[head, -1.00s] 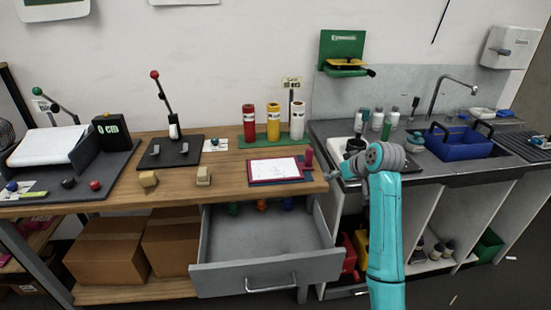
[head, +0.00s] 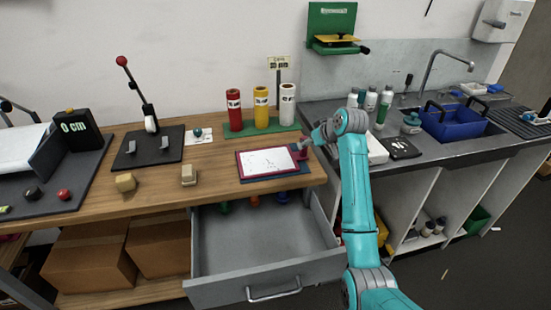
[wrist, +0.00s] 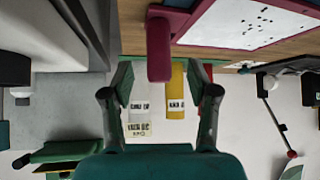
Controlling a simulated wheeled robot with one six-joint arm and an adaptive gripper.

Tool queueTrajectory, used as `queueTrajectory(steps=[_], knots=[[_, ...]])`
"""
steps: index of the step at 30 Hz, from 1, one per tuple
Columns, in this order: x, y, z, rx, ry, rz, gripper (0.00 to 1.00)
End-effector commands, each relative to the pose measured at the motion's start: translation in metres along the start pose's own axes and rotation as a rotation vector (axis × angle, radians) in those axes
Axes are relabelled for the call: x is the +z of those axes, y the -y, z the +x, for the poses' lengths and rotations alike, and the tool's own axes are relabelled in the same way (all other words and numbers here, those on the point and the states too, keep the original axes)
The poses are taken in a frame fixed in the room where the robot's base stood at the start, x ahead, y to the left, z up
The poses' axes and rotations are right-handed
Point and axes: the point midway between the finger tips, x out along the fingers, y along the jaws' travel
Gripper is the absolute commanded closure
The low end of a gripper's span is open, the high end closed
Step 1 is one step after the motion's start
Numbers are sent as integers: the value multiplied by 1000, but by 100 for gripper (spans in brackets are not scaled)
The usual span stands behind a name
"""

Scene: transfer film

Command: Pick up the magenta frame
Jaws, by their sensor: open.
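The magenta frame (head: 239,166) lies flat on a dark blue base near the wooden bench's right end, with a white speckled sheet inside it. Its magenta handle (head: 306,165) sticks up at the right side. My gripper (head: 303,151) is at that handle, coming from the right. In the wrist view my gripper (wrist: 161,76) is open, one finger on each side. The handle (wrist: 159,45) reaches down to between the fingertips, with a gap on both sides and no visible contact. The frame's edge (wrist: 187,23) runs along the upper right there.
Red (head: 234,112), yellow (head: 261,106) and white (head: 287,104) cylinders stand on a green base behind the frame. A drawer (head: 265,273) below hangs open. The sink counter with bottles and a blue basin (head: 453,126) is to the right. A lever stand (head: 148,148) is left.

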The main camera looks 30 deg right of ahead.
Motion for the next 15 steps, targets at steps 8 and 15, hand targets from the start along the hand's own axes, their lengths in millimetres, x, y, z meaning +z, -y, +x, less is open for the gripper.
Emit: queueTrajectory(steps=[8, 15], knots=[[1, -2, 32, 0, 2, 1, 41], [1, -2, 52, 1, 0, 0, 41]])
